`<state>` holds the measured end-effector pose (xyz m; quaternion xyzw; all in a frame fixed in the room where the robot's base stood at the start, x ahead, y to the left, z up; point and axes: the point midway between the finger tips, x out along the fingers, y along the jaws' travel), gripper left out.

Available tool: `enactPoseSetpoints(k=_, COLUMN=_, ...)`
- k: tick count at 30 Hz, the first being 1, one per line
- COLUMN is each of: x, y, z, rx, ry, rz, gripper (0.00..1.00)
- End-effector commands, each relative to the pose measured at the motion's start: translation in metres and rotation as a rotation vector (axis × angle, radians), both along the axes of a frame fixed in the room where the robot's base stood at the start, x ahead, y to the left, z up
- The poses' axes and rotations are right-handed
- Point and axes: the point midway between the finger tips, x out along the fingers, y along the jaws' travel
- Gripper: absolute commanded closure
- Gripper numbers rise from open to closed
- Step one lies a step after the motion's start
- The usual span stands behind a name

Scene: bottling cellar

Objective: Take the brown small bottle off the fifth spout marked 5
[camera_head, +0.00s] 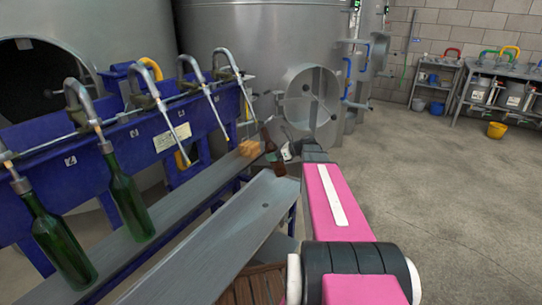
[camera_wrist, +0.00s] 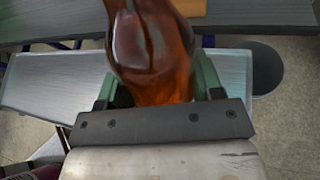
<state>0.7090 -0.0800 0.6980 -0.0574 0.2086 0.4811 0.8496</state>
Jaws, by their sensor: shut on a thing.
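The brown small bottle (camera_wrist: 152,45) is between the green fingers of my gripper (camera_wrist: 158,88) in the wrist view. The gripper is shut on it. Its lower end is hidden by the gripper's dark plate. In the head view brown glass (camera_head: 268,138) shows beside my gripper (camera_head: 285,152), close to the end of the farthest visible spout (camera_head: 241,85). I cannot tell whether the glass touches that spout's tube. More brown glass (camera_head: 273,182) shows just below, over the front grey shelf; I cannot tell whether it is the same bottle. The mark 5 is not readable.
Green bottles (camera_head: 126,195) (camera_head: 60,240) stand under the nearer spouts of the blue filler (camera_head: 100,160). A light brown block (camera_head: 249,148) sits on the rear grey shelf (camera_head: 190,200). The front grey shelf (camera_head: 215,245) is mostly bare. Steel tanks (camera_head: 260,40) stand behind; open floor lies right.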

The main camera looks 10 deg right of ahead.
Motion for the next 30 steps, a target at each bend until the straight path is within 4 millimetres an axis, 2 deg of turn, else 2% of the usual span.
enactPoseSetpoints(k=30, x=-0.032, y=-0.032, z=0.014, rx=0.001, ry=-0.002, rz=-0.001, gripper=0.94)
